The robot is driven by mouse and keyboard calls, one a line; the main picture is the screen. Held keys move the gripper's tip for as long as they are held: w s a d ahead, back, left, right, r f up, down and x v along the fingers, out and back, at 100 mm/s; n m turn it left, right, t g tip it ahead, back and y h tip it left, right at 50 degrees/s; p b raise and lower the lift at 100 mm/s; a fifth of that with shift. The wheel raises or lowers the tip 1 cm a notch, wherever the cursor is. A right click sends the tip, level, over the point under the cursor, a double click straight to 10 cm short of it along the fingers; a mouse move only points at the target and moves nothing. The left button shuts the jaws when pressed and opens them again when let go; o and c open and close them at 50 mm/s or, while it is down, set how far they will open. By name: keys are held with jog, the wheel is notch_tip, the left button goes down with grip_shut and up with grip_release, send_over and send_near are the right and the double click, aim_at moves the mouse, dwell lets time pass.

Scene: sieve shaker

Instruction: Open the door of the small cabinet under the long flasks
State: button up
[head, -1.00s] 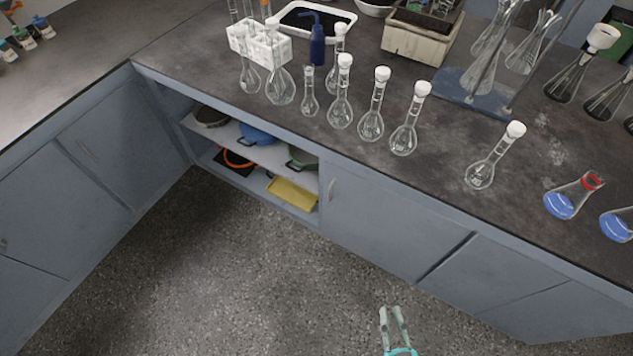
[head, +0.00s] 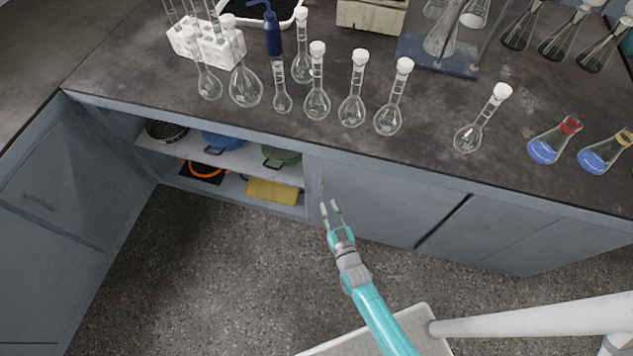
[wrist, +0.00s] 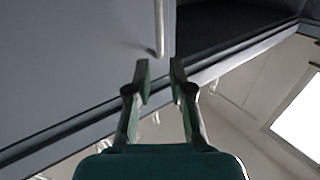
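The small cabinet door (head: 385,204) is a blue-grey panel below the row of long-necked flasks (head: 352,108); it looks closed. Its slim upright handle (head: 321,185) is near the door's left edge. In the wrist view the handle (wrist: 158,28) is a pale bar straight ahead, beyond the fingertips. My gripper (head: 330,208) is in front of the door's left end, close to the handle's lower end. Its fingers (wrist: 160,80) are apart with nothing between them. I see no contact with the handle.
An open shelf (head: 215,152) with pans and a yellow tray (head: 273,191) is left of the door. Glassware, including flasks with blue liquid (head: 545,148), stands on the dark countertop (head: 240,125). The speckled floor (head: 210,270) before the cabinets is clear.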

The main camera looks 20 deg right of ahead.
aim_at(320, 186)
jog(key=w, duration=0.9)
jog(key=shift+w+d, duration=0.2)
jog(key=shift+c, duration=0.3)
grip_shut()
